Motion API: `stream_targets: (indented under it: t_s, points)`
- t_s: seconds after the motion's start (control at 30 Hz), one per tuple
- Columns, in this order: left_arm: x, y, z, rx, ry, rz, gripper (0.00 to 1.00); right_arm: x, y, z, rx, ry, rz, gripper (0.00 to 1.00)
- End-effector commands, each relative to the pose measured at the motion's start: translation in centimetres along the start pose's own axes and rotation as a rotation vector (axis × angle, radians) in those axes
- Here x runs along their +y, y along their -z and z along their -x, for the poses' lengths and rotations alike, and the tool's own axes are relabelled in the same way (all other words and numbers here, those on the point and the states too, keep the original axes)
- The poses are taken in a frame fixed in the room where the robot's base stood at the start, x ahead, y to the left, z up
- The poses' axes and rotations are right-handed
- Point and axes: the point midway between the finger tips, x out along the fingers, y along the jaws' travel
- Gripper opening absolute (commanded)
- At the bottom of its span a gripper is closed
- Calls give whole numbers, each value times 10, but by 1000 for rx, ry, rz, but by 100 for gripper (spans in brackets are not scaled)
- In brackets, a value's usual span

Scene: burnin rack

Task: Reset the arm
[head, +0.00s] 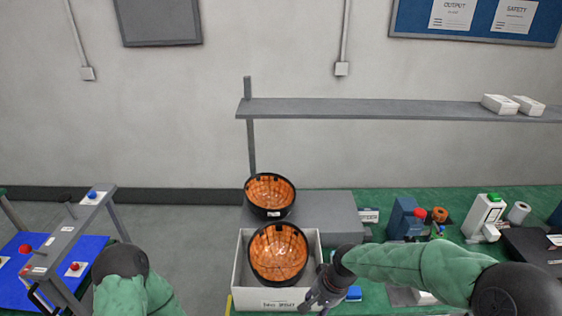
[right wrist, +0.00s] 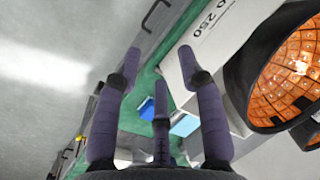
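My right arm comes in from the right in the head view. Its gripper (head: 318,298) is low beside the front right corner of a white box (head: 239,268). In the right wrist view the gripper (right wrist: 160,68) has its purple-grey fingers spread, with nothing between them. My left arm shows only as a green sleeve and dark joint at the bottom left; its gripper is out of the picture. A black bowl with an orange gridded inside (head: 278,252) sits in the white box; it also shows in the right wrist view (right wrist: 290,72).
A second such bowl (head: 270,194) rests on a grey block (head: 325,212) behind the box. Several tools and small items stand on the green bench (head: 400,192) at right. A grey shelf (head: 370,108) spans above. A grey frame with buttons (head: 72,236) stands at left.

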Motion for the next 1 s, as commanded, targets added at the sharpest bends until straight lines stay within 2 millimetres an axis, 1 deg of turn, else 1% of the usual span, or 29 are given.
stream_targets:
  t_s: [0.03,0.07,0.17,0.2,0.27,0.3,0.4,0.47,0.5,0.6,0.7,0.8,0.9,1.0]
  points:
    - [-1,0,-2,0,0,0,69,5,-4,-16,-13,2,5,40]
    - [-1,0,-3,1,0,0,69,7,-5,-24,-16,6,9,40]
    - [-2,1,-6,1,0,0,69,18,-13,-57,-30,23,25,40]
    - [-2,1,-7,1,0,0,69,23,-18,-72,-36,30,31,40]
    - [-3,1,-9,0,0,0,69,31,-26,-95,-43,41,42,40]
    - [-4,1,-10,0,0,0,69,37,-32,-110,-47,48,47,40]
    - [-5,1,-14,0,0,0,69,52,-48,-143,-53,63,60,40]
    - [-6,1,-16,1,0,0,69,61,-59,-162,-54,71,66,40]
    - [-6,1,-17,1,0,0,69,67,-68,-173,-56,75,70,40]
    - [-7,1,-20,0,0,0,69,83,-90,-200,-58,81,80,40]
    - [-8,1,-23,1,0,0,69,96,-110,-220,-55,83,89,40]
    - [-9,1,-25,0,0,0,69,107,-128,-234,-51,82,95,40]
    - [-9,1,-26,1,0,0,69,114,-139,-242,-47,80,102,40]
    - [-9,1,-26,1,0,0,69,117,-144,-245,-43,78,106,40]
